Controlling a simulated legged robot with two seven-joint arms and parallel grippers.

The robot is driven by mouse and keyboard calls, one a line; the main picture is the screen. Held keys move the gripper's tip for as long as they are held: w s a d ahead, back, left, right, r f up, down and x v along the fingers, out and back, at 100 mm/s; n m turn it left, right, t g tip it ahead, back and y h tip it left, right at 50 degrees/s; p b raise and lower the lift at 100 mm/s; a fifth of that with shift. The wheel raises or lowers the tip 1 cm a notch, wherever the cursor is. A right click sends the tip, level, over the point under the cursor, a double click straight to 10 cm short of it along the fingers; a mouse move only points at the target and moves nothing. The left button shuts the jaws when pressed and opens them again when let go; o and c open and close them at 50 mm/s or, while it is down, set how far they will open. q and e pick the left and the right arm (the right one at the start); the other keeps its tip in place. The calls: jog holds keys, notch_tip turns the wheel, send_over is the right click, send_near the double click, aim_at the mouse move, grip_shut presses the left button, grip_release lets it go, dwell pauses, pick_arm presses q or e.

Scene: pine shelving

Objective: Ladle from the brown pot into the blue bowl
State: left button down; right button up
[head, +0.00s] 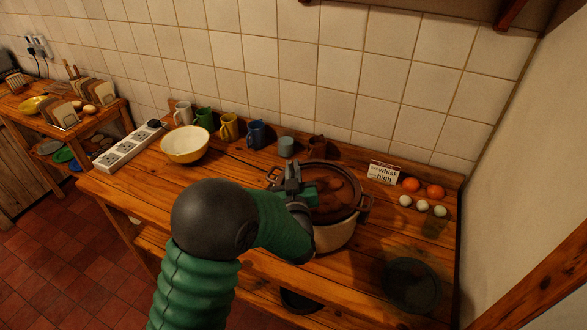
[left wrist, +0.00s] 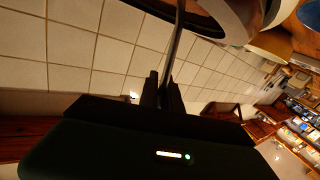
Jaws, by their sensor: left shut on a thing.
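The pot (head: 335,238) stands right of centre on the wooden table in the head view. It has a pale lower wall, a brown rim and brown contents. My left gripper (head: 290,178) is over the pot's left rim. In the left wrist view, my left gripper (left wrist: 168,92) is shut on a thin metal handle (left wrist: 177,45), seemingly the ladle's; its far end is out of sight. A dark, bluish-green round dish or bowl (head: 411,286) sits at the table's front right; I cannot tell if it is the blue bowl. My right gripper is not in view.
A cream and yellow bowl (head: 185,144), several mugs (head: 229,126) and a small grey-blue cup (head: 287,147) stand left and behind the pot. A power strip (head: 123,148) lies far left.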

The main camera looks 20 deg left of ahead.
pick_arm(q)
notch_tip(320, 180, up, 10)
jog(key=p, duration=0.6)
jog(key=shift+f, duration=0.1)
dwell(1.2)
